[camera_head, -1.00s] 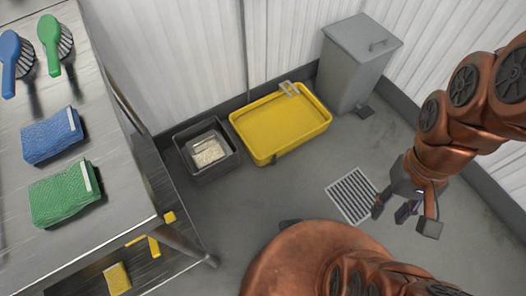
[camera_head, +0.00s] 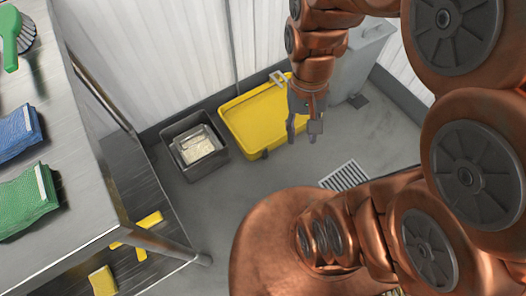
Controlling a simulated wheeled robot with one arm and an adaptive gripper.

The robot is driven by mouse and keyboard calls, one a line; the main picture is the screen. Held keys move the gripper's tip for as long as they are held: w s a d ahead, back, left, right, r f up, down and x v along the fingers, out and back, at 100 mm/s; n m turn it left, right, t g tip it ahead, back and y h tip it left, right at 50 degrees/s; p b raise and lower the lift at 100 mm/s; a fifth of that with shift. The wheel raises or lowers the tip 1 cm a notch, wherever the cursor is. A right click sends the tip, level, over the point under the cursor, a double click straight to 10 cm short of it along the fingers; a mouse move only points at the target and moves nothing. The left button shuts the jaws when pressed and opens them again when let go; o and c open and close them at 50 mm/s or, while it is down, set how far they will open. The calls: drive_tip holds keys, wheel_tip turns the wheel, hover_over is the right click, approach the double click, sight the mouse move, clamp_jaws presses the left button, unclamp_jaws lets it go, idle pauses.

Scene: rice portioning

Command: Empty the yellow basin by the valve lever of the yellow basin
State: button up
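The yellow basin (camera_head: 247,123) stands near the back wall, partly hidden behind my arm on its right. A pale bracket-like piece (camera_head: 278,77) shows at its back edge, and a small dark part (camera_head: 265,154) shows at its front side; I cannot tell for sure which is the valve lever. My gripper (camera_head: 303,138) points down in front of the right part of the basin in the picture. Its fingers are apart with nothing between them. I cannot tell its height over the basin.
A dark grey bin (camera_head: 176,133) with pale contents stands left of the basin. A floor grate (camera_head: 343,176) lies in front. A grey lidded bin (camera_head: 368,48) stands behind my arm. A steel table (camera_head: 75,165) with cloths and a brush fills the left side.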

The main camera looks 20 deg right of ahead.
drive_tip(key=w+f+m+b, duration=0.3)
drive_tip(key=w+f+b, duration=0.2)
drive_tip(key=w+f, duration=0.5)
drive_tip(key=m+t+b, duration=0.2)
drive_tip(key=m+b, duration=0.6)
drive_tip(key=b, duration=0.6)
hover_over(266, 149)
wheel_tip(266, 149, down, 42)
drive_tip(key=shift+r, duration=0.25)
drive_tip(key=shift+f+m, duration=0.3)
drive_tip(key=shift+f, duration=0.2)
wheel_tip(266, 149, down, 8)
drive_tip(key=b, duration=0.3)
drive_tip(key=shift+r, duration=0.25)
clamp_jaws()
